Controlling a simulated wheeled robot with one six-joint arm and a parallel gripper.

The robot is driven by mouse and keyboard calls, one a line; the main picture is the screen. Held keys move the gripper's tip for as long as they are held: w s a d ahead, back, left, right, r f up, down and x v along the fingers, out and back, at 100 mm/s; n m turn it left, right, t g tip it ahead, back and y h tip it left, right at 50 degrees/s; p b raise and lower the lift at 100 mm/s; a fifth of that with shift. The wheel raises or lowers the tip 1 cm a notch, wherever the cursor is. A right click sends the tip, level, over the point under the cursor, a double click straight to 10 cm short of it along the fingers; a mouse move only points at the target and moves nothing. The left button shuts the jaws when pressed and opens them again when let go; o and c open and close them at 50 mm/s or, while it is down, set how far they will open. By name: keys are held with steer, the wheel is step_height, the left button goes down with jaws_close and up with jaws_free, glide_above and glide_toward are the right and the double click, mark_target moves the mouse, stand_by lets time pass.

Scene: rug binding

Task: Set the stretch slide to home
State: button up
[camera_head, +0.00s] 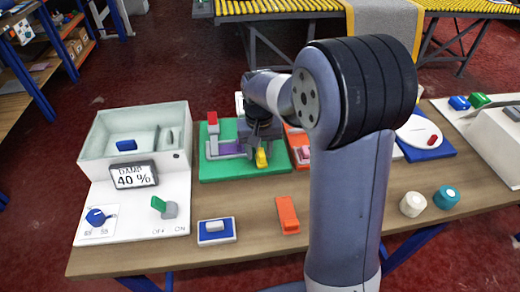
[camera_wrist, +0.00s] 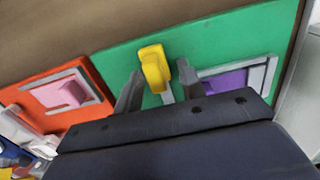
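No label for the stretch slide is legible. In the wrist view the yellow handle (camera_wrist: 154,68) stands between the two fingers, with a gap visible on each side. A grey strip shows below the handle. In the head view my arm and gripper cover part of the board.
An orange board (camera_wrist: 38,106) with a pink block (camera_wrist: 66,94) lies close beside the green board. A white station (camera_head: 134,210) with a "DAMP 40 %" display (camera_head: 134,175) stands left. A loose orange piece (camera_head: 288,214) and a blue-and-white block (camera_head: 216,231) lie in front.

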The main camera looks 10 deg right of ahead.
mark_target(259, 152)
step_height(259, 152, up, 11)
stand_by(0.6)
steer(key=shift+f, duration=0.1)
step_height(259, 152, down, 11)
steer(key=shift+d, duration=0.45)
stand_by(0.5)
